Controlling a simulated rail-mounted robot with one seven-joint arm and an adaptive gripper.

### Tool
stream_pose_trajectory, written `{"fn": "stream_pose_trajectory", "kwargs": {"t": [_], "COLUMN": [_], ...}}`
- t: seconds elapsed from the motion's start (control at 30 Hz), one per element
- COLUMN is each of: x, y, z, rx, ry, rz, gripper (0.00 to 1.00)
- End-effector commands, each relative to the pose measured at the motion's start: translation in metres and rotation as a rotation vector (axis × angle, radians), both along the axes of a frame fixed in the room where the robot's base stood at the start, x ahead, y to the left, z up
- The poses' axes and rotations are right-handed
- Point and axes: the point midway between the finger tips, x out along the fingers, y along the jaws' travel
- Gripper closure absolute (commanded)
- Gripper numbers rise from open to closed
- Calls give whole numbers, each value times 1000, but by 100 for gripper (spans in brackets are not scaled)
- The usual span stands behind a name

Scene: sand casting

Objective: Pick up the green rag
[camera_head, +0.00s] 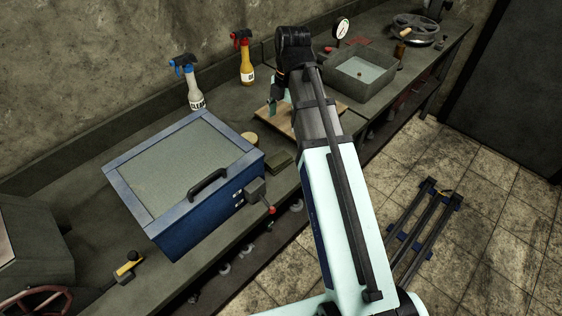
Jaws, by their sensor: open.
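A small, flat, dark olive-green folded piece (280,161), which looks like the green rag, lies on the bench just right of the blue box. A round tan piece lies just behind it. My arm rises from the bottom of the view and bends at a black joint at the top. Beyond the joint, a small teal part shows left of the arm above a wooden board (268,113).
A blue box (204,220) with a mesh top, handle and red-tipped lever stands left of the green piece. Two spray bottles, white (194,89) and yellow (246,62), stand near the wall. A grey tray (359,88) lies right of the arm.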

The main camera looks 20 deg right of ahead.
Motion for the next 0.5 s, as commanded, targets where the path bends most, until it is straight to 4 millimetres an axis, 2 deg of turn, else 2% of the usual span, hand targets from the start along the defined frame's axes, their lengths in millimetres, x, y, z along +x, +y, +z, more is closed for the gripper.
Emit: {"fn": "stream_pose_trajectory", "kwargs": {"t": [0.5], "x": [-7], "y": [8], "z": [-74], "rx": [-1], "ry": [4], "rz": [-1], "gripper": [19]}}
